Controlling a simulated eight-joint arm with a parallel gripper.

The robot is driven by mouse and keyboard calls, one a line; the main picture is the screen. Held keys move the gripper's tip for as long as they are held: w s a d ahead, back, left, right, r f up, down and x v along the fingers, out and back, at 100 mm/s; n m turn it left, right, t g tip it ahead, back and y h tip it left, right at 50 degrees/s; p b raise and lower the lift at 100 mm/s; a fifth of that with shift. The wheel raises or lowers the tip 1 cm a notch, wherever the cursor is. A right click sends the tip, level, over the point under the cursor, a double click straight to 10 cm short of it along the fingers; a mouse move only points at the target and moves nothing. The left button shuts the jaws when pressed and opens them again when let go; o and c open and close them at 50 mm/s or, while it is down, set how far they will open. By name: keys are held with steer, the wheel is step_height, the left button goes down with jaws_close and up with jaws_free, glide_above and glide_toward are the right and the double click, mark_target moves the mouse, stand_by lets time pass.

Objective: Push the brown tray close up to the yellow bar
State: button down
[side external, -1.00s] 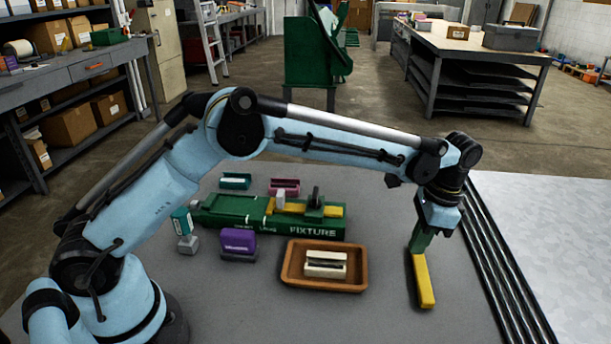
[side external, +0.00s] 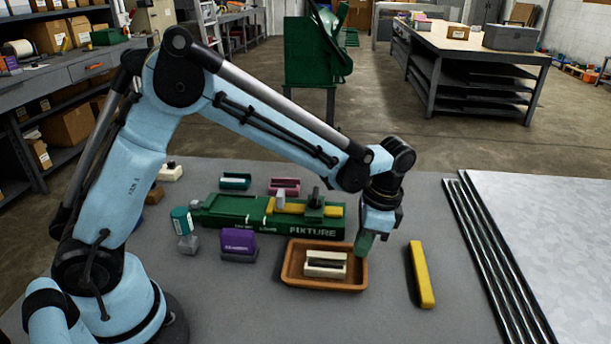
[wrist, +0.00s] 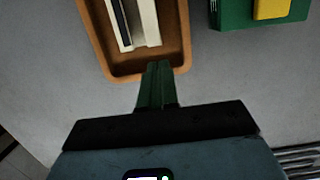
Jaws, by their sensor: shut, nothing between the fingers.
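The brown tray (side external: 292,275) lies on the grey table with a cream-coloured slotted block (side external: 325,264) in it. The yellow bar (side external: 421,274) lies to the right of the tray, with a strip of bare table between them. My gripper (side external: 363,246) is shut and empty, with its green fingers down at the tray's right end, on the side towards the bar. In the wrist view the shut fingertips (wrist: 159,70) are at the edge of the tray (wrist: 125,75); I cannot tell whether they touch it. The yellow bar is not seen in the wrist view.
A green fixture (side external: 260,215) with a yellow piece stands behind the tray. A purple block (side external: 238,243) is to the tray's left. Dark rails (side external: 495,255) run beyond the bar at the right. The table in front is clear.

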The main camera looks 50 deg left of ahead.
mark_target(338, 255)
steer(key=s+a, duration=1)
steer(key=shift+f, duration=0.15)
steer(key=shift+w+d+f, duration=0.1)
steer(key=shift+f, duration=0.55)
steer(key=shift+w, duration=0.1)
steer(key=w+d, duration=0.6)
steer(key=d, duration=0.1)
steer(key=shift+w+f, duration=0.1)
steer(key=shift+w, duration=0.15)
